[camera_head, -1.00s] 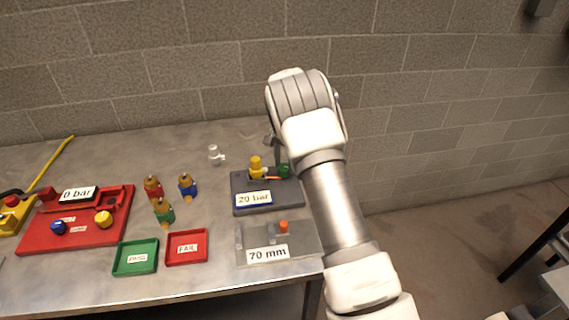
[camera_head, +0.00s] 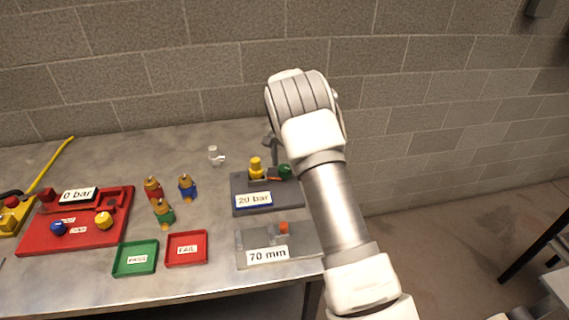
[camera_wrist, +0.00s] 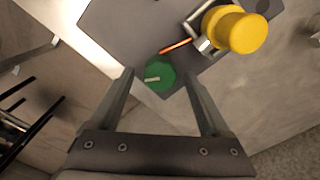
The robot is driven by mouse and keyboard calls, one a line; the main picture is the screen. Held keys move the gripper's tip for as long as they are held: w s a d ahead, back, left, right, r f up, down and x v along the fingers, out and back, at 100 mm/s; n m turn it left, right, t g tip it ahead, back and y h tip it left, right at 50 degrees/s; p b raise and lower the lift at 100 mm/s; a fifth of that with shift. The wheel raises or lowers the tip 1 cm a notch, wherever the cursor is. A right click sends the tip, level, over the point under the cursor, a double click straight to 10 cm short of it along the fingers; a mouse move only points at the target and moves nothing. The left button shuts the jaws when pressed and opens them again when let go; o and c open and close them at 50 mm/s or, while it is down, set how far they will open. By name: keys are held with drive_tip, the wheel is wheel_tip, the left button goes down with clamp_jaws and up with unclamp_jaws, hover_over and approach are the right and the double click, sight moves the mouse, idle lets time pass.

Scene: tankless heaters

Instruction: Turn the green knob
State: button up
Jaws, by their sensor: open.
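The green knob (camera_head: 285,170) is at the right end of the grey block (camera_head: 269,203) labelled "20 bar". In the wrist view the knob (camera_wrist: 160,75) is a round green piece with a pale mark on its face, and it lies between the fingertips of my gripper (camera_wrist: 158,82). The fingers are open, with a gap visible on each side of the knob. In the head view my gripper is mostly hidden behind my arm. A yellow fitting (camera_head: 256,167) stands on the same block, left of the knob; it also shows in the wrist view (camera_wrist: 240,31).
A grey "70 mm" block (camera_head: 300,243) lies in front. Green (camera_head: 121,268) and red (camera_head: 174,259) trays, several small fittings (camera_head: 163,212) and a red "0 bar" station (camera_head: 40,238) are to the left. A brick wall (camera_head: 150,60) stands behind the table.

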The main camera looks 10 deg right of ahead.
wheel_tip(320, 180, up, 17)
drive_tip(key=shift+r, duration=0.2)
idle(0.3)
